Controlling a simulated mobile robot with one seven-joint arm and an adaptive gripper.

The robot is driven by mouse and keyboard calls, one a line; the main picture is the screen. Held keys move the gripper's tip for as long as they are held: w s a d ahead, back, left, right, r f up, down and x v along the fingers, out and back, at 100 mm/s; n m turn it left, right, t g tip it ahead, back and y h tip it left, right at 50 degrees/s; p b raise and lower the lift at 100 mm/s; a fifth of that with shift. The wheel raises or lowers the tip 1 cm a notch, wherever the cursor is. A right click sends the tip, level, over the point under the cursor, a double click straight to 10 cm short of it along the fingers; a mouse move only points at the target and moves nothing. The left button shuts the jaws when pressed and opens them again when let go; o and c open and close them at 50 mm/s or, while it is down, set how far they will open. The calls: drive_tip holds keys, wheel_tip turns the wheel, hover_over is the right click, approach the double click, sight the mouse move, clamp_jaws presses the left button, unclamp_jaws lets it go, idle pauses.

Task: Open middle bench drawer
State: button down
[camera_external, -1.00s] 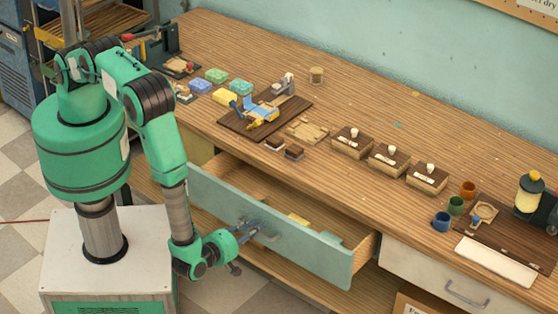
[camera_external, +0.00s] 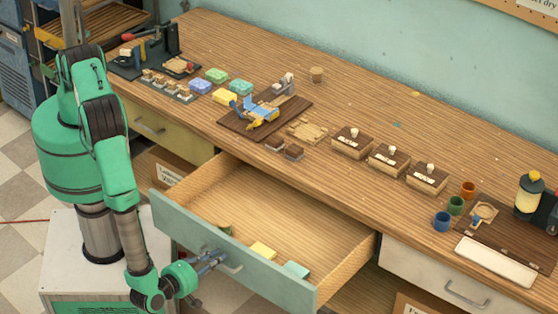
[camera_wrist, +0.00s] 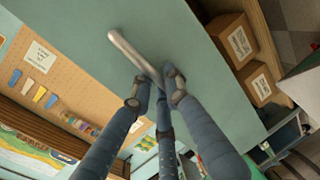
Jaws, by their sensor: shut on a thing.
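The middle bench drawer (camera_external: 295,282) has a pale green front and a wooden inside, and it stands far out from the bench. Its metal handle (camera_external: 230,262) is on the front. My gripper (camera_external: 212,260) is at the handle, shut on it. In the wrist view my gripper (camera_wrist: 160,88) has its fingertips around one end of the handle (camera_wrist: 135,52), and the rest of the bar sticks out past them. Inside the drawer are a yellow block (camera_external: 263,250), a pale teal block (camera_external: 296,270) and a green item (camera_external: 225,230) near the front.
A yellowish drawer (camera_external: 155,125) on the left and a white drawer (camera_external: 465,285) on the right are closed. The bench top (camera_external: 370,90) holds soaps, wooden boxes, small cups and a pump bottle (camera_external: 529,192). Cardboard boxes (camera_external: 172,178) sit below the bench.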

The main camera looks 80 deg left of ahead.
drive_tip(key=shift+f, duration=0.1)
drive_tip(key=c, duration=1.7)
unclamp_jaws()
drive_tip(key=shift+c, duration=0.2)
drive_tip(key=v, duration=1.2)
